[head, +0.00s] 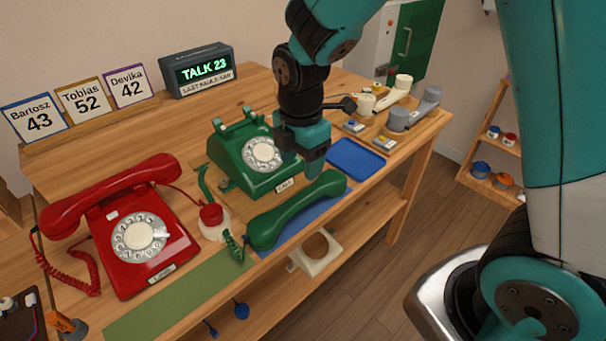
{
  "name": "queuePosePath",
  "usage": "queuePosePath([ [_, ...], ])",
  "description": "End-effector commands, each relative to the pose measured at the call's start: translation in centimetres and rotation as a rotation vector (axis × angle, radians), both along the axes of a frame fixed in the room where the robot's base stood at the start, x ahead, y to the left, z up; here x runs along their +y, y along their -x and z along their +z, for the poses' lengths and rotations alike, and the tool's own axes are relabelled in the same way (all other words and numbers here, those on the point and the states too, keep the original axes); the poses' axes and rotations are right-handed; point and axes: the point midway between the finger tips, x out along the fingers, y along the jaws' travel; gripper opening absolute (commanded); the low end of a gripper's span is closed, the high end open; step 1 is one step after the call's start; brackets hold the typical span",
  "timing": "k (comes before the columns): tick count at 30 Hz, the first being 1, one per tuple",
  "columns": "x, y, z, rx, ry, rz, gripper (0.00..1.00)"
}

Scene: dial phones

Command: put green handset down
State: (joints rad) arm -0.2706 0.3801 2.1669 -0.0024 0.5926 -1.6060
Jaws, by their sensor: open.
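The green handset (290,216) lies across a blue mat (318,217) at the table's front edge, in front of the green phone. Its coiled cord shows at its left end. The green phone (262,177) stands upright behind it, with a white dial and an empty cradle on top. My gripper (309,168) points down just behind the right half of the handset, beside the phone's right side. It is open, and nothing shows between its fingers. Whether a finger touches the handset I cannot tell.
A red phone (152,237) with its handset on stands at left. A red button (211,215) sits between the phones.

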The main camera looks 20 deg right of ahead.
Motion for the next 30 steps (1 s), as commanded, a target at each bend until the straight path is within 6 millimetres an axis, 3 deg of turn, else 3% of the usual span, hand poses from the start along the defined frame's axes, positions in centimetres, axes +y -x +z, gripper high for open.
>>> queuePosePath([
  [5, 0.9, 2.4, 3.1, -0.005, -0.065, -0.195, 0.59],
  [12, 3.2, 10.7, 9.2, 0.078, -0.236, -0.772, 0.59],
  [18, 4.2, 16.6, 11.5, 0.186, -0.304, -1.122, 0.59],
  [23, 4.6, 18.4, 12.0, 0.229, -0.314, -1.234, 0.59],
  [30, 4.7, 18.5, 12.0, 0.234, -0.312, -1.246, 0.59],
])
